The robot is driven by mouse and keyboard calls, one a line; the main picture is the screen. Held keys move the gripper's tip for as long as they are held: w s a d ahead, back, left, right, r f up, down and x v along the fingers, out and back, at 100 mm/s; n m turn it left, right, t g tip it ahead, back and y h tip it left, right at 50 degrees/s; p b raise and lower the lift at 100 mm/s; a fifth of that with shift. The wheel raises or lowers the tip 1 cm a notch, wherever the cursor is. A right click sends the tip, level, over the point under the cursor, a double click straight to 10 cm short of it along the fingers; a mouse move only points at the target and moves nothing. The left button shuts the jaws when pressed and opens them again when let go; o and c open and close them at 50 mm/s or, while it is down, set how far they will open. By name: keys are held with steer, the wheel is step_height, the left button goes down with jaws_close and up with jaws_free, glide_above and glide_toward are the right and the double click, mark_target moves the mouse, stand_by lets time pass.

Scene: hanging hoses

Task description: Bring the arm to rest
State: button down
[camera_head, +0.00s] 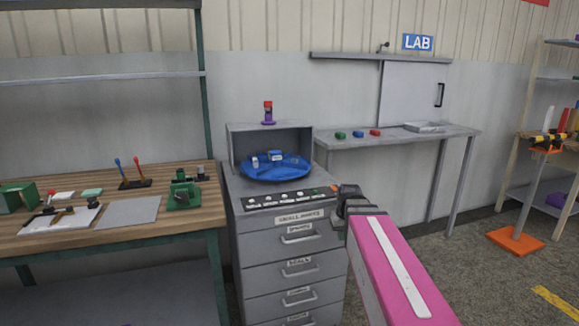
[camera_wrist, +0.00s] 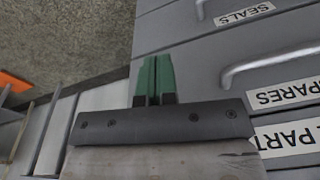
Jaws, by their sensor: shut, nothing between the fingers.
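My gripper (camera_wrist: 154,62) shows in the wrist view with its two green fingers side by side, shut and empty. In the head view my gripper (camera_head: 346,192) is a dark shape at the end of my pink arm (camera_head: 388,268), at the right edge of the grey drawer cabinet (camera_head: 285,222). The fingertips are hard to make out there. In the wrist view the drawer cabinet (camera_wrist: 218,65) lies beyond the fingers and to their right, with drawer labels and handles. I cannot tell whether the gripper touches the cabinet.
A blue round tray (camera_head: 266,172) sits on the cabinet. A wooden workbench (camera_head: 190,230) with tools stands left. A grey wall table (camera_head: 400,137) with small coloured blocks stands behind right. An orange-based stand (camera_head: 515,241) and a shelf are far right. The floor at right is open.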

steer(key=s+f+m+g, duration=0.1)
steer(key=s+f, duration=0.9)
steer(key=f, duration=0.4)
steer(key=shift+a+f, duration=0.15)
steer(key=shift+f, duration=0.15)
